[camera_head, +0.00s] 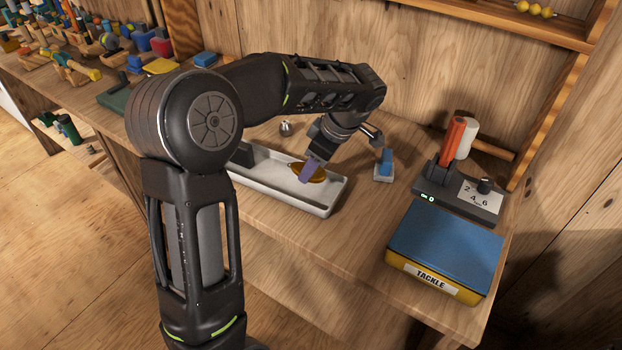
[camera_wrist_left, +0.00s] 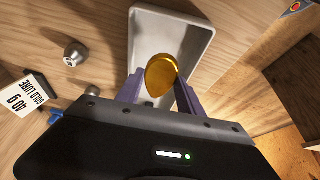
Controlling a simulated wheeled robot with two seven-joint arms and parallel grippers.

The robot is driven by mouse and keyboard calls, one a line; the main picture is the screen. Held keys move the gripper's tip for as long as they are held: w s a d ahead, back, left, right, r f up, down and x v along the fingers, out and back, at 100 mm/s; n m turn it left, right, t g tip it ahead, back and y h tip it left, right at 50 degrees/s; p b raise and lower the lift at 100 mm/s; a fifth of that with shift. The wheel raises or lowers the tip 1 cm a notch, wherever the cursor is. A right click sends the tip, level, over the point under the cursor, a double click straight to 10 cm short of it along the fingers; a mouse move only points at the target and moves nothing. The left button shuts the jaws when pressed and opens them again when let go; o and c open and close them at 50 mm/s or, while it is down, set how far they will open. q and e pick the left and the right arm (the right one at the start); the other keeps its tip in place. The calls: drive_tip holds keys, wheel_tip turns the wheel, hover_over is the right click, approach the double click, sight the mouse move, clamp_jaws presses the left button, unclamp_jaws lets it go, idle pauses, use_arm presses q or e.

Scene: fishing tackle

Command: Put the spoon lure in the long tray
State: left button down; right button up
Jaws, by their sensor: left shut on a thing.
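The spoon lure (camera_wrist_left: 161,73) is a shiny gold oval; in the head view it (camera_head: 317,174) shows partly behind the fingers. My left gripper (camera_head: 307,170) is shut on it, with a purple finger on either side in the wrist view (camera_wrist_left: 158,88). The long tray (camera_head: 322,208) is pale grey with a raised rim and lies under the gripper. In the wrist view the tray (camera_wrist_left: 195,38) is behind the lure. The lure is over the tray; I cannot tell whether it touches the floor of it. My right gripper is not in view.
A small blue-and-white stand (camera_head: 384,168) is right of the gripper. A round metal weight (camera_head: 286,128) is behind the tray. Many tools and toys crowd the far left.

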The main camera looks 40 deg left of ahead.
sight(313, 191)
use_arm(q)
wheel_tip(313, 191, down, 5)
drive_tip(key=shift+r+p, duration=0.1)
drive_tip(key=shift+p, duration=0.25)
idle(0.3)
drive_tip(key=shift+f+b, duration=0.3)
drive_tip(key=shift+b, duration=0.05)
drive_tip(key=c, duration=0.7)
unclamp_jaws()
drive_tip(key=shift+r, duration=0.1)
drive_tip(key=shift+c, duration=0.2)
drive_tip(key=shift+r, duration=0.1)
